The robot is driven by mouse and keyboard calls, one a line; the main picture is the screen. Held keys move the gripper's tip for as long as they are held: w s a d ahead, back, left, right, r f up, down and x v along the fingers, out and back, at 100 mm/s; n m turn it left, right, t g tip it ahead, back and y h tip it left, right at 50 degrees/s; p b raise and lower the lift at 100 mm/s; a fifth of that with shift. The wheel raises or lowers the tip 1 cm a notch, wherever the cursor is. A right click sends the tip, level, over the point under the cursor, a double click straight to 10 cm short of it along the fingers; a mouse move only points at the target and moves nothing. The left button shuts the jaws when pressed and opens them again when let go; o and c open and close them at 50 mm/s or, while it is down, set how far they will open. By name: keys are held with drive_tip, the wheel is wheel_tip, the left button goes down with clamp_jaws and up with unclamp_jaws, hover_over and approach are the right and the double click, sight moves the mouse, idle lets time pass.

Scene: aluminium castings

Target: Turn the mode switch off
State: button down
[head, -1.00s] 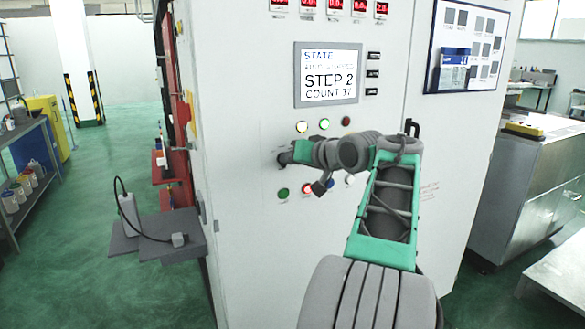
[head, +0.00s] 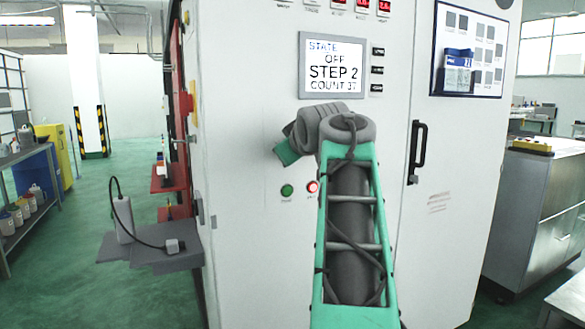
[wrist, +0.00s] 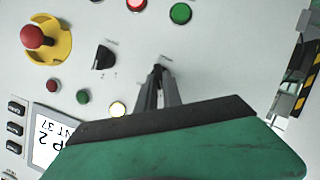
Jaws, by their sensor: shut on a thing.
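The mode switch (wrist: 158,68) is a small dark knob on the white cabinet front (head: 245,110). In the wrist view my gripper (wrist: 157,76) has its two dark fingers closed around it, hiding most of it. How far the knob is turned is hard to see. In the head view my arm covers the switch and the fingertips. The cabinet screen (head: 332,65) reads STATE OFF, STEP 2, COUNT 37.
In the wrist view a second black knob (wrist: 104,57) and a red emergency stop on yellow (wrist: 35,38) are nearby. A door handle (head: 417,152) stands right of my arm.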

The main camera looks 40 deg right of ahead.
drive_tip(key=n+b, duration=0.1)
drive_tip(key=n+h+b, duration=0.1)
drive_tip(key=b, duration=0.1)
drive_tip(key=shift+w+f, duration=0.1)
drive_tip(key=shift+f, duration=0.2)
drive_tip(key=shift+r, duration=0.1)
drive_tip(key=c, duration=1.5)
unclamp_jaws()
drive_tip(key=v, duration=0.7)
drive_tip(key=shift+s+a, duration=0.3)
